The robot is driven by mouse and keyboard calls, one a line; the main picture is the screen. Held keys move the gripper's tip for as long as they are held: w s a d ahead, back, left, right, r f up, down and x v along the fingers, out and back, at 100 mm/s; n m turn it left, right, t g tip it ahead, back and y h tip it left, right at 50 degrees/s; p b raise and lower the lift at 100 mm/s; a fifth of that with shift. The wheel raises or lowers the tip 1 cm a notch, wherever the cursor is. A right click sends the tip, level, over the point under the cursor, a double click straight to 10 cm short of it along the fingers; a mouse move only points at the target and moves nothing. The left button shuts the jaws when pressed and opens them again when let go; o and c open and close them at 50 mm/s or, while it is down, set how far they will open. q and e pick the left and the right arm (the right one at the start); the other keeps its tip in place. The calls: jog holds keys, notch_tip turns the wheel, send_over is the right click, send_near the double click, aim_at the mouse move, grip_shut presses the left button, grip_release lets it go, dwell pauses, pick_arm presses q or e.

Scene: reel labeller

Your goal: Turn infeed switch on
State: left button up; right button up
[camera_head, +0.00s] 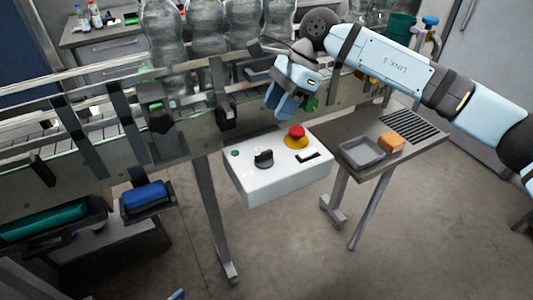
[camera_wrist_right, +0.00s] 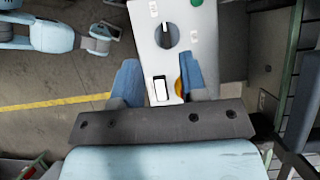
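A white control box (camera_head: 278,175) hangs at the front of the conveyor. Its top carries a black rotary knob (camera_head: 264,158), a red mushroom button (camera_head: 296,132) on a yellow base, a small green lamp (camera_head: 235,153) and a dark-framed rocker or slot (camera_head: 309,157). Labels are unreadable, so I cannot tell which control is the infeed switch. The knob also shows in the wrist view (camera_wrist_right: 166,36), with a white line on it. My right gripper (camera_head: 285,108) is above the box's back edge, fingers apart and empty, touching no control. Only a blue tip, possibly my left gripper (camera_head: 177,294), shows below.
The conveyor (camera_head: 90,155) with large clear bottles (camera_head: 165,45) runs behind the box. A side table with a grey tray (camera_head: 361,152) and an orange block (camera_head: 391,142) stands to the right. Blue (camera_head: 147,195) and green bins (camera_head: 45,220) sit at left. Space in front of the box is clear.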

aim_at(266, 152)
jog(key=shift+t+h, duration=0.4)
jog(key=shift+h, duration=0.2)
jog(key=x, duration=0.4)
jog(key=d+p+x, duration=0.1)
jog(key=x, duration=0.2)
jog(key=w+x, duration=0.1)
jog(key=x, duration=0.3)
jog(key=shift+d+f+p, duration=0.1)
jog(key=shift+f+p, duration=0.3)
jog(key=shift+f, duration=0.3)
grip_shut()
